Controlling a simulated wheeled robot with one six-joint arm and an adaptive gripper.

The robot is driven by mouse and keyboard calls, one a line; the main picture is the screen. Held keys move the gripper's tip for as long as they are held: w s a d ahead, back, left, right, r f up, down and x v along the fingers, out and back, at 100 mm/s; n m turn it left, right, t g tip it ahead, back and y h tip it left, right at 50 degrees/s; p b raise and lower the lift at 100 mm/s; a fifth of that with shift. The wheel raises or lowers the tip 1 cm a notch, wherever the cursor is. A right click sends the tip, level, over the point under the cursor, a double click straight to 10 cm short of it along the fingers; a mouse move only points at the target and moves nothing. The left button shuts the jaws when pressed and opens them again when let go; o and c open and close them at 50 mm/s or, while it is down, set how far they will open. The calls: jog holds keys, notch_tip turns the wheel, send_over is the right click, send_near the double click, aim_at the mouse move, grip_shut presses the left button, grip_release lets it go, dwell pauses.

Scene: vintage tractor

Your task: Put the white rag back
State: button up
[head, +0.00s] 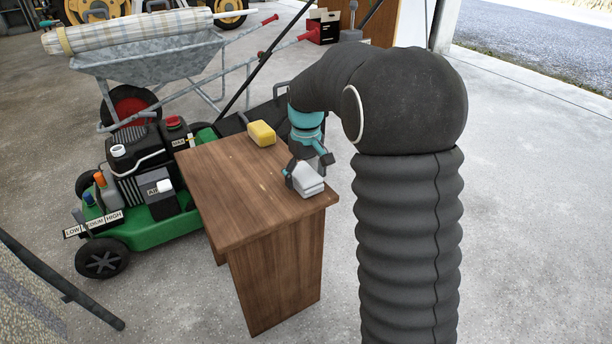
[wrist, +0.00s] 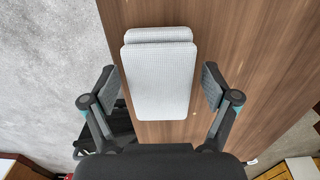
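The white rag (head: 308,183) is folded into a small pad at the right front corner of the brown wooden table (head: 235,190). In the wrist view the rag (wrist: 160,85) shows as a pale, finely checked rectangle over the wood, with a second fold layer at its far end. My gripper (head: 304,176) is right above the rag, pointing down. In the wrist view my gripper (wrist: 160,88) is open, with one finger on each side of the rag. Narrow gaps show between the fingers and the rag.
A yellow sponge (head: 262,133) lies at the table's back edge. A green mower (head: 150,225) stands against the table's left side. A wheelbarrow (head: 150,60) carrying a rolled checked cloth (head: 130,30) stands behind. The concrete floor on the right (head: 530,200) is clear.

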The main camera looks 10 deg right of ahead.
aim_at(306, 175)
jog(key=shift+r, duration=0.1)
notch_tip(306, 175, up, 11)
jog(key=p, duration=0.1)
jog(key=s+r+m+t, duration=0.1)
jog(key=s+r, duration=0.1)
jog(key=s, duration=0.2)
jog(key=s+r+t, duration=0.1)
jog(key=s+r, duration=0.2)
jog(key=s, duration=0.2)
jog(key=s+f+m+t, duration=0.1)
jog(key=s+f, duration=0.2)
jog(key=s, duration=0.7)
jog(key=s+f+m+t, duration=0.1)
jog(key=s+f+t, duration=0.1)
jog(key=s, duration=0.9)
jog(key=shift+f+m+t, duration=0.3)
jog(key=shift+f, duration=0.2)
jog(key=shift+a, duration=0.1)
